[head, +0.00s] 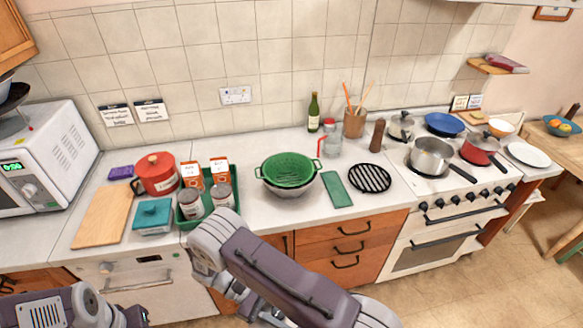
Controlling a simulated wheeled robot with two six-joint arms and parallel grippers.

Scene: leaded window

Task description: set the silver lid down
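A silver lid (402,126) with a dark knob appears at the back left of the stove (455,185), behind the silver saucepan (431,156). I cannot tell what lies under it. Neither of my grippers is near it. My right arm reaches in from the bottom and bends left in front of the counter; its gripper (262,308) points down at the bottom edge, partly hidden by the arm. My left gripper (134,316) is low at the bottom left, in front of the cabinets and partly cut off. Whether either gripper is open or shut does not show.
A red pan (480,150), blue dish (445,124) and white plate (529,154) crowd the stove's right. On the counter are a green colander (287,170), a black trivet (370,178), a green cloth (336,190) and a wooden board (102,215).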

